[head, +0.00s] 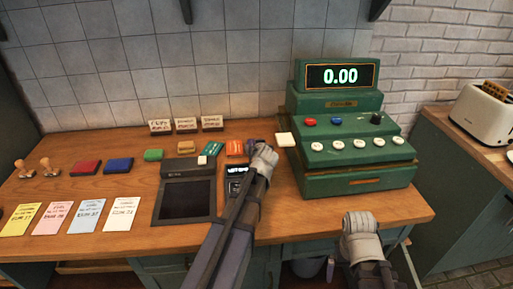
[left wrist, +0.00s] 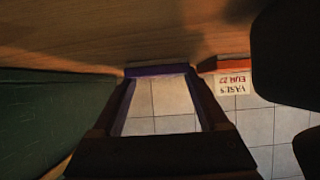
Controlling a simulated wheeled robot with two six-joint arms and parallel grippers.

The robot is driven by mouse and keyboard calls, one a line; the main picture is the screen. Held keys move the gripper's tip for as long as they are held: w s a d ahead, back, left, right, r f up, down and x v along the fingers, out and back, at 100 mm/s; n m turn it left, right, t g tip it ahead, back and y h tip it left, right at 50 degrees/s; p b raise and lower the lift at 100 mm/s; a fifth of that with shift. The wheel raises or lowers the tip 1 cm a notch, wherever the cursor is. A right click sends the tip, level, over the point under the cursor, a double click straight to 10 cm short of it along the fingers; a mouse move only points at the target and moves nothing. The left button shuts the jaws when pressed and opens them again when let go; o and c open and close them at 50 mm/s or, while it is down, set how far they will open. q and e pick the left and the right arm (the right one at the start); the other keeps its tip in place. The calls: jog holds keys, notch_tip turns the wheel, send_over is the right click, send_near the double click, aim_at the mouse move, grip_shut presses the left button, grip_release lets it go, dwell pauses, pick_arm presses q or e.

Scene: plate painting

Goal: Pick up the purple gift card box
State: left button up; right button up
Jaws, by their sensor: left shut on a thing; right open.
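The purple gift card box (head: 252,144) is a small piece at the back of the wooden counter, left of the green register, mostly hidden by my left gripper (head: 261,153) in the head view. In the left wrist view the purple box (left wrist: 157,70) spans between the fingertips of my left gripper (left wrist: 160,82), which is shut on it. The box appears close to the counter; I cannot tell whether it touches. My right gripper (head: 361,222) is open and empty in front of the counter, below the register.
An orange box (head: 235,148) stands just left of the purple one; it also shows in the left wrist view (left wrist: 224,63) with a price label. The green cash register (head: 340,150) is close on the right. A card reader (head: 236,177) and black tray (head: 185,199) lie in front.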

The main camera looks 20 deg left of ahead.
pick_arm(q)
jog(key=shift+c, duration=0.6)
jog(key=shift+r, duration=0.2)
pick_arm(e)
jog(key=shift+r, duration=0.2)
pick_arm(q)
notch_tip(320, 180, up, 18)
jog(key=p, duration=1.8)
jog(key=shift+f, duration=0.15)
pick_arm(e)
notch_tip(320, 180, up, 18)
jog(key=shift+f, duration=0.15)
pick_arm(q)
jog(key=shift+f, duration=0.1)
pick_arm(e)
jog(key=shift+f, duration=0.1)
